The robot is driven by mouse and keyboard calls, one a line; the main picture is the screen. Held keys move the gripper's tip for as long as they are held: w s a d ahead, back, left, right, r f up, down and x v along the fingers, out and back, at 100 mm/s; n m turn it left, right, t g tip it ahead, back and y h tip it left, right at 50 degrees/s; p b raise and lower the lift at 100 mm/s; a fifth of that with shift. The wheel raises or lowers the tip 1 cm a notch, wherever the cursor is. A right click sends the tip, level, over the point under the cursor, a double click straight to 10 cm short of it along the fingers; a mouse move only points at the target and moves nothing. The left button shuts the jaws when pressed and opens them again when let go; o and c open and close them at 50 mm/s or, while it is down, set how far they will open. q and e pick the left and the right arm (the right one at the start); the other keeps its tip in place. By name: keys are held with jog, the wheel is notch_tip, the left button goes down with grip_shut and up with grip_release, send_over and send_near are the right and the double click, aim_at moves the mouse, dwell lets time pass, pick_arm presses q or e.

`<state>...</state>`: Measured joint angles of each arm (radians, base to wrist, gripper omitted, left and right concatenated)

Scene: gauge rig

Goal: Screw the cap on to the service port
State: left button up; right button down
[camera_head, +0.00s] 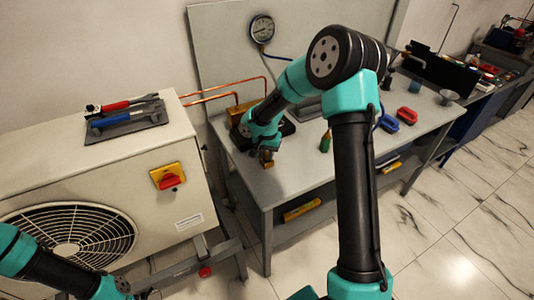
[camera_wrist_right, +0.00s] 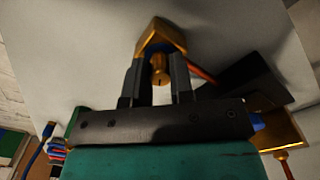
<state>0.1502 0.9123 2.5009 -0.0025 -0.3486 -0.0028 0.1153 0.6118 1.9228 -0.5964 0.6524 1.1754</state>
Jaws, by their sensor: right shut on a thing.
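My right gripper (camera_head: 266,154) is low over the grey bench, near its front left corner. In the right wrist view its two fingers (camera_wrist_right: 159,66) are closed around a small round brass cap (camera_wrist_right: 160,75). A larger angular brass fitting (camera_wrist_right: 160,38), seemingly the service port, is just beyond the fingertips, in line with the cap. I cannot tell whether the cap is seated on it. In the head view a bit of brass (camera_head: 268,164) shows under the gripper. My left gripper (camera_head: 122,286) is at the lower left edge, too small to read.
A beige fan unit (camera_head: 60,160) with a red switch (camera_head: 169,180) stands left, hand tools (camera_head: 122,112) on top. Copper pipes (camera_head: 225,88) run to a brass block (camera_head: 240,110) on the bench (camera_head: 310,170). A gauge (camera_head: 262,28) hangs behind. Red and blue items (camera_head: 398,119) lie right.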

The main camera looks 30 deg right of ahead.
jog(key=shift+m, duration=1.3)
jog(key=c, duration=1.1)
grip_release()
jog(key=shift+c, duration=0.2)
jog(key=shift+o, duration=0.3)
jog(key=o, duration=0.5)
jog(key=shift+r, duration=0.1)
notch_tip(320, 180, up, 17)
jog(key=shift+r, duration=0.1)
